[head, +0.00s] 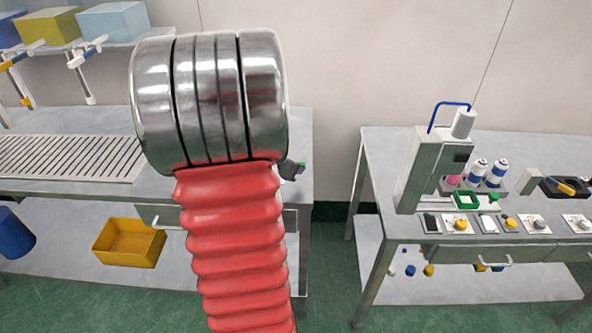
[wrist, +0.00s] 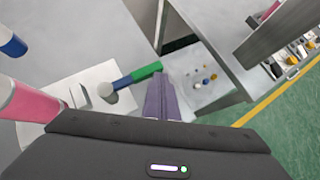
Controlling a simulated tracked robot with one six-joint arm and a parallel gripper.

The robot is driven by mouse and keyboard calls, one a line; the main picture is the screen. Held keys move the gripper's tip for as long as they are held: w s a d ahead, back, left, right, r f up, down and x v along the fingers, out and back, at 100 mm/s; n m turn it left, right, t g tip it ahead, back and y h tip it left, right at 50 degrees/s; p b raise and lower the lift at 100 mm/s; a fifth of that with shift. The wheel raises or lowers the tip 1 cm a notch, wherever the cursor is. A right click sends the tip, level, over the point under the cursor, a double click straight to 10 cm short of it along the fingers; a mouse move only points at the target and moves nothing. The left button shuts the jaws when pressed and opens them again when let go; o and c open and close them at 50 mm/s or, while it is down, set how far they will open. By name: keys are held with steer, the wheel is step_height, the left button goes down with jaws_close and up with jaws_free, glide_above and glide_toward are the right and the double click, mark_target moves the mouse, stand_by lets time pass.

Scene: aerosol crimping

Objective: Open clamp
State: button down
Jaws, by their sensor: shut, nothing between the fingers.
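In the wrist view, a lever (wrist: 139,74) with a green end and a blue section runs from a grey round post on a pale base plate (wrist: 62,98). I take it for the clamp's handle; the rest of the clamp is not clear. In the head view, my red arm hides most of this spot. Only a small dark and green shape (head: 292,170) shows at the right end of the left bench.
A pink cylinder (wrist: 22,103) stands close on the left in the wrist view, with a blue-banded one (wrist: 10,42) beyond. The right bench (head: 385,150) carries a press (head: 432,170), several cans and buttons. Open floor (head: 330,260) lies between the benches.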

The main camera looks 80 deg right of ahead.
steer(key=shift+s+d+r, duration=0.1)
steer(key=shift+s+d, duration=0.05)
steer(key=shift+s, duration=0.1)
stand_by(0.3)
steer(key=shift+s+a, duration=0.1)
steer(key=shift+a, duration=0.45)
steer(key=a, duration=0.3)
steer(key=shift+s+a, duration=0.1)
steer(key=shift+a, duration=0.1)
steer(key=shift+s+a+r, duration=0.25)
steer(key=shift+a+r, duration=0.9)
steer(key=s+a+r, duration=0.1)
steer(key=a+r, duration=0.3)
steer(key=shift+a, duration=0.3)
steer(key=shift+w+r, duration=0.1)
